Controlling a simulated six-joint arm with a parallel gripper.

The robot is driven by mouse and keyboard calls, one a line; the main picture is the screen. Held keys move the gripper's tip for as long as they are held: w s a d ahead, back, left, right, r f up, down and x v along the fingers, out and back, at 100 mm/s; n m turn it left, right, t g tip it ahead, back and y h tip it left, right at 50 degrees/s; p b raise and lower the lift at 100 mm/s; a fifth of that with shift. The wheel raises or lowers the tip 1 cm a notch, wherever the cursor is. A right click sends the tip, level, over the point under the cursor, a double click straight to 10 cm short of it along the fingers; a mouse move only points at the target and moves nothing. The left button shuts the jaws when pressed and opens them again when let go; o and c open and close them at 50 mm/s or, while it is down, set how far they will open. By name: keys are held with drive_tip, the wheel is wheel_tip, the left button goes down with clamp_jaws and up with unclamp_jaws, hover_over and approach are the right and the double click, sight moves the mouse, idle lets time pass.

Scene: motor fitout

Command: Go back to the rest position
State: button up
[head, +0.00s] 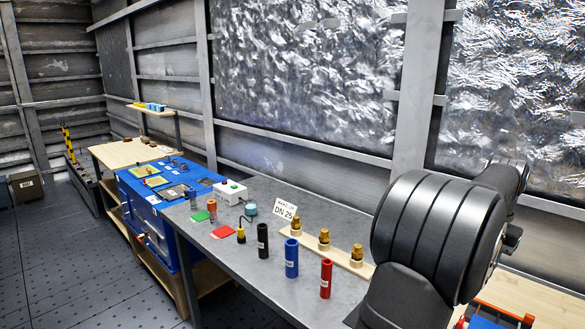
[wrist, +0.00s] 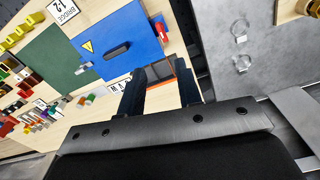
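My gripper (wrist: 158,72) shows in the wrist view with its two dark fingers apart. I see no object held between them; wooden board and an orange-edged dark item (wrist: 184,68) show behind them. A blue panel (wrist: 110,30) with a yellow warning triangle and a black handle lies beyond the fingertips. In the head view my arm fills the right foreground and the gripper itself is out of view.
Black (head: 262,240), blue (head: 291,257) and red (head: 326,278) cylinders stand on the grey table (head: 340,226), by a wooden rail (head: 347,259) with brass fittings. A white button box (head: 230,194) stands further back. The wrist view shows a green mat (wrist: 57,62) and several small parts.

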drive_tip(key=f+m, duration=0.7)
drive_tip(key=f, duration=0.1)
drive_tip(key=f+m, duration=0.4)
drive_tip(key=f, duration=0.1)
drive_tip(key=shift+w+d+m, duration=0.25)
drive_tip(key=shift+d+m, duration=0.05)
drive_tip(key=shift+f+m, duration=0.8)
drive_tip(key=shift+f, duration=0.15)
drive_tip(key=shift+o, duration=0.2)
drive_tip(key=o, duration=1.5)
drive_tip(key=shift+s, duration=0.1)
drive_tip(key=shift+c, duration=0.2)
drive_tip(key=s+d+r+n+g+h, duration=0.1)
drive_tip(key=s+d+r+n+h, duration=0.1)
drive_tip(key=s+d+r+n, duration=0.4)
drive_tip(key=s+d+r+n+h, duration=0.2)
drive_tip(key=s+d+r+n, duration=0.1)
drive_tip(key=s+r+n, duration=0.55)
drive_tip(key=s+d+f+n, duration=0.1)
drive_tip(key=d+f, duration=0.2)
drive_tip(key=f, duration=0.6)
drive_tip(key=shift+d+f, duration=0.15)
drive_tip(key=shift+f, duration=0.25)
